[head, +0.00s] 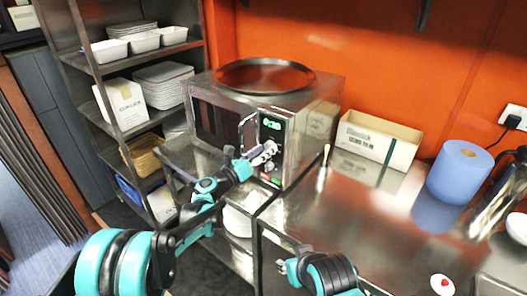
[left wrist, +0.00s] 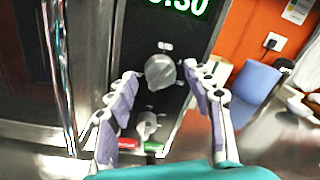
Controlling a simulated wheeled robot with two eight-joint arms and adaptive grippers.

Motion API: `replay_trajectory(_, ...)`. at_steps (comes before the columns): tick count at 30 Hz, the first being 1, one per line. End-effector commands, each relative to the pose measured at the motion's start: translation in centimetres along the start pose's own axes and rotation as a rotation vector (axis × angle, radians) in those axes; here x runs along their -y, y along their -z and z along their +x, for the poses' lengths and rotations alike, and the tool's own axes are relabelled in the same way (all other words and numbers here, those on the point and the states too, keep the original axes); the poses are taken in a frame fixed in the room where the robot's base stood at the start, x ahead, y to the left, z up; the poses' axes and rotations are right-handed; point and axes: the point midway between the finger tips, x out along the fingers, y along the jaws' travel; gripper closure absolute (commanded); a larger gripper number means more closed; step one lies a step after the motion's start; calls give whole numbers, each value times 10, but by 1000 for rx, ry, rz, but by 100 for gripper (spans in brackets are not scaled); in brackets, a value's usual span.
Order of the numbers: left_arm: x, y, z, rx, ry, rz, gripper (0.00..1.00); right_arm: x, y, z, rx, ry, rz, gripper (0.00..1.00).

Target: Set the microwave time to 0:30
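The microwave (head: 222,120) is a steel box on a steel counter, with a dark door and a control panel on its right side. Its green display (head: 271,124) is too small to read in the head view. In the left wrist view the display (left wrist: 178,8) is cut off by the top edge and its digits end in "30". My left gripper (head: 268,152) is at the panel. Its fingers stand apart on either side of the upper grey knob (left wrist: 160,71); contact is unclear. A lower knob (left wrist: 147,127) sits beneath. My right gripper (head: 285,267) is low, apart from the microwave.
A round dark tray (head: 265,75) lies on the microwave. The door handle (left wrist: 66,75) is left of the panel. A carton (head: 377,140) and a blue roll (head: 460,172) stand on the right counter. A shelf rack (head: 88,60) is at left.

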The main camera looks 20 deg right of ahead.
Motion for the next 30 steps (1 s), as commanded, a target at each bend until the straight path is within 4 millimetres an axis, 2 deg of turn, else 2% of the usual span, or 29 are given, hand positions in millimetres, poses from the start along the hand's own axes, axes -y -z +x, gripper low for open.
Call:
replay_trajectory(7,0,0,0,1,0,0,47,0,0,0,0,0,0,63)
replay_trajectory(11,0,-1,-9,1,-1,0,47,0,0,0,0,0,0,63)
replay_trajectory(14,0,-1,-25,1,-1,0,47,0,0,0,0,0,0,63)
replay_trajectory(24,0,0,-96,1,-2,0,47,0,0,0,0,0,0,63)
replay_trajectory(30,0,0,-117,0,0,0,47,0,0,0,0,0,0,63)
